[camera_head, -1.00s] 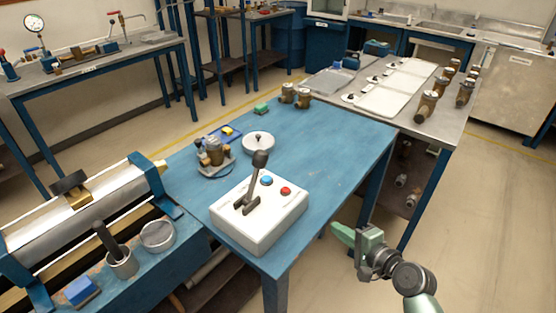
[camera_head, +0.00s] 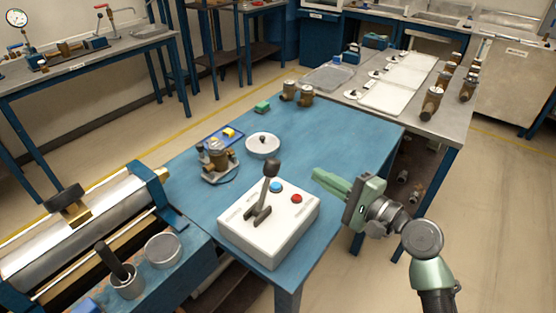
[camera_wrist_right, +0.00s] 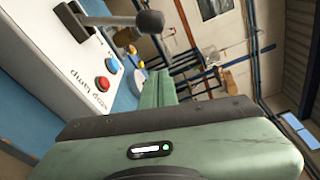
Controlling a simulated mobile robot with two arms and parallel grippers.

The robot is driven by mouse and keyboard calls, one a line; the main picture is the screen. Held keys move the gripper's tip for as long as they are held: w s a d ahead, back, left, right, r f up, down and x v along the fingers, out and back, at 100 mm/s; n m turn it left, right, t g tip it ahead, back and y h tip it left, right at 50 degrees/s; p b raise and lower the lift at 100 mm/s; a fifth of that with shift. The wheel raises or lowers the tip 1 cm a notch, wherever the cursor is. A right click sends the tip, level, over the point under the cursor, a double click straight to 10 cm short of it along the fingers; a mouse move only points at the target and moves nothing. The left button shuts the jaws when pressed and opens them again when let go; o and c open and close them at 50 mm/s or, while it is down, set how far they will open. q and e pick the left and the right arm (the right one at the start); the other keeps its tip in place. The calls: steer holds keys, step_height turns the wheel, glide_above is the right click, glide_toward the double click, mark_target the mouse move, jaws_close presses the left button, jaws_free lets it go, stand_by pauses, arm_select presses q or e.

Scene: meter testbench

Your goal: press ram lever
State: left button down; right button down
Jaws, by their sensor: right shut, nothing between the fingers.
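The ram lever (camera_head: 269,182) is a dark stick with a round knob, standing up from a slot in a white control box (camera_head: 255,235) on the blue table. The box also bears a blue button (camera_head: 276,187) and a red button (camera_head: 297,198). My right gripper (camera_head: 318,174) is green, shut and empty. It is to the right of the lever, apart from it, with its fingers pointing left. In the right wrist view the lever knob (camera_wrist_right: 150,21) shows at the top, beyond the shut fingers (camera_wrist_right: 160,80). My left gripper is not in view.
A white lidded dish (camera_head: 263,145) and a brass meter on a stand (camera_head: 218,160) sit behind the box. A metal cylinder bench (camera_head: 90,225) stands at the left. The blue table's right part (camera_head: 350,135) is clear.

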mark_target(266, 188)
steer(key=w+a+p, duration=0.3)
steer(key=a+p, duration=0.1)
steer(key=a, duration=0.4)
steer(key=shift+w+r+p, duration=0.2)
steer(key=shift+r+p, duration=0.05)
steer(key=shift+p, duration=0.05)
stand_by(0.3)
steer(key=shift+a, duration=0.1)
